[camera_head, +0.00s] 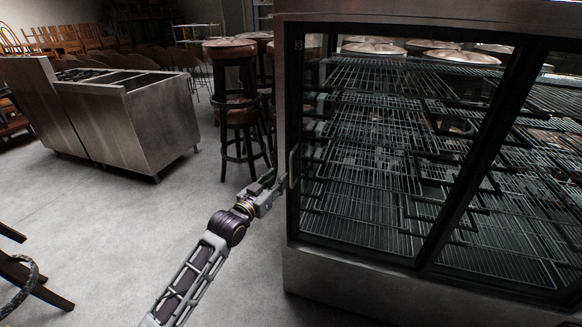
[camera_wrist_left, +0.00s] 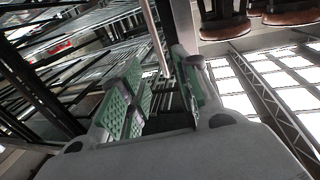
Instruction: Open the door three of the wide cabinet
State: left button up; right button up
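The wide cabinet (camera_head: 345,290) is a metal case with glass doors and wire shelves, at the right of the head view. A door (camera_head: 370,150) with a small mark like a 3 at its upper left corner appears shut. Its slim upright handle (camera_head: 294,163) is on the left edge. My left gripper (camera_head: 278,187) is beside that edge, at the lower part of the handle. In the left wrist view, its green-padded fingers (camera_wrist_left: 163,92) are apart, with a pale bar (camera_wrist_left: 155,35), seemingly the handle, running down between them. I cannot tell whether they touch it. My right gripper is not in view.
Another glass door (camera_head: 525,190) adjoins on the right. Dark stools (camera_head: 238,115) with round seats stand behind, left of the cabinet. A steel counter (camera_head: 130,115) stands at the left back. Dark chair legs (camera_head: 30,275) show lower left. The floor (camera_head: 120,215) between is clear.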

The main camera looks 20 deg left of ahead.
pick_arm(q)
jog(key=shift+x, duration=4.85)
grip_shut()
